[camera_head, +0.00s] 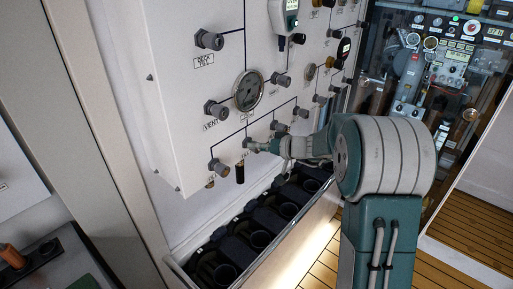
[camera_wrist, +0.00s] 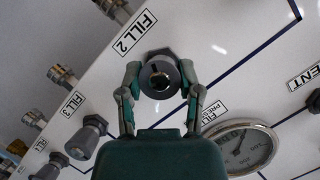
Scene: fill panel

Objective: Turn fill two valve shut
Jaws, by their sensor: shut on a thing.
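The fill two valve (camera_wrist: 159,66) is a round grey knob with a dark centre, next to the "FILL 2" label (camera_wrist: 135,33) in the wrist view. My gripper (camera_wrist: 160,80) has one finger on each side of the knob, shut on it. In the head view, my gripper (camera_head: 254,146) reaches left to the lower part of the white panel (camera_head: 185,105). The fingers and wrist largely hide the knob there. I cannot tell how far the valve is turned.
The fill three knob (camera_wrist: 86,137) and a pressure gauge (camera_wrist: 245,148) are close by. Other knobs, such as the one beside "VENT" (camera_head: 216,109), project from the panel. A trough with dark cylinders (camera_head: 262,238) runs below.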

